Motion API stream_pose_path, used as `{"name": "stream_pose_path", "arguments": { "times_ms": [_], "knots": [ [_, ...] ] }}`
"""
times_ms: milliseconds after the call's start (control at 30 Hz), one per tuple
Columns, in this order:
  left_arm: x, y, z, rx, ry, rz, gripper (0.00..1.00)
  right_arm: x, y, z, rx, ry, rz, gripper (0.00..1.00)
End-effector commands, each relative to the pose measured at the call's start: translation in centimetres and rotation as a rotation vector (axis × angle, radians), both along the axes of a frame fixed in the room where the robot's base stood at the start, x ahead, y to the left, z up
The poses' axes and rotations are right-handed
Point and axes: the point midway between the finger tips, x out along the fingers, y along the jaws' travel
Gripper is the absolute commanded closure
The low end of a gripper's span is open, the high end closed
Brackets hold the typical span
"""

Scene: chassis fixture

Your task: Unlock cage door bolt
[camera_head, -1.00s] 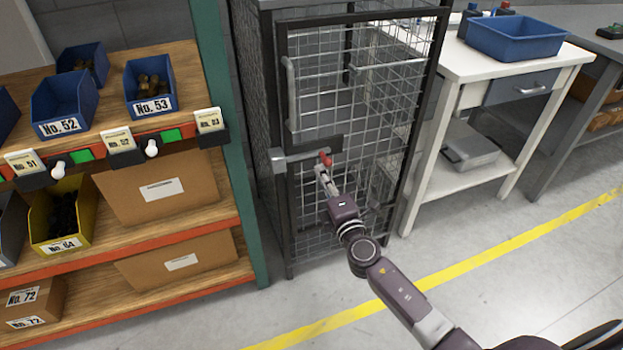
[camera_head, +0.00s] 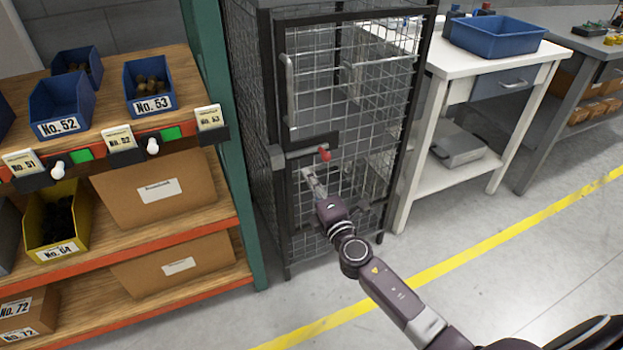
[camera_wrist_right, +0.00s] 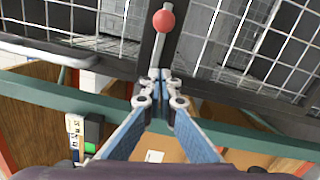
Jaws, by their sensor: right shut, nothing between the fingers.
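The cage door (camera_head: 345,75) is a dark frame with wire mesh, and it stands closed in the head view. Its grey bolt (camera_head: 305,153) lies across a dark plate on the left side of the door. The bolt has a red knob (camera_head: 324,154), which also shows at the top of the right wrist view (camera_wrist_right: 164,20). My right gripper (camera_head: 308,173) is just below and left of the knob. In the wrist view its fingertips (camera_wrist_right: 160,76) are together and empty, below the knob's stem. Whether they touch the stem I cannot tell. My left gripper is out of view.
A shelf with a green post (camera_head: 222,130) and several bins stands close on the cage's left. A white table (camera_head: 440,65) with a blue tray (camera_head: 497,36) stands on its right. The floor in front, with a yellow line (camera_head: 480,238), is clear.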

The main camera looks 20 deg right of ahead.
Motion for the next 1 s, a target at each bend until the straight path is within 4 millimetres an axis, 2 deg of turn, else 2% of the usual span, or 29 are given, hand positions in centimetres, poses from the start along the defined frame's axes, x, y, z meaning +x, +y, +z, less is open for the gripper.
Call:
{"name": "stream_pose_path", "arguments": {
  "times_ms": [33, 200, 433, 633, 1000],
  "knots": [
    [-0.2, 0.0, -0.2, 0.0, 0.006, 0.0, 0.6, -1.3, -0.1, -0.3, -0.001, 0.005, 0.0, 1.0],
    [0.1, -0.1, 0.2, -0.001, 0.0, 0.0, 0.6, -4.6, 0.1, -0.4, 0.0, 0.004, 0.002, 1.0],
    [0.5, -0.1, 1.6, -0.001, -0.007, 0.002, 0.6, -8.3, 0.1, -0.6, 0.0, 0.004, 0.001, 1.0],
    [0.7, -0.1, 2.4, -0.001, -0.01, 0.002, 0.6, -9.5, 0.1, -0.5, -0.001, 0.002, 0.002, 1.0],
    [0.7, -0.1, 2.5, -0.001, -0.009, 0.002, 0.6, -9.6, 0.1, -0.5, -0.001, 0.002, 0.002, 1.0]
  ]
}}
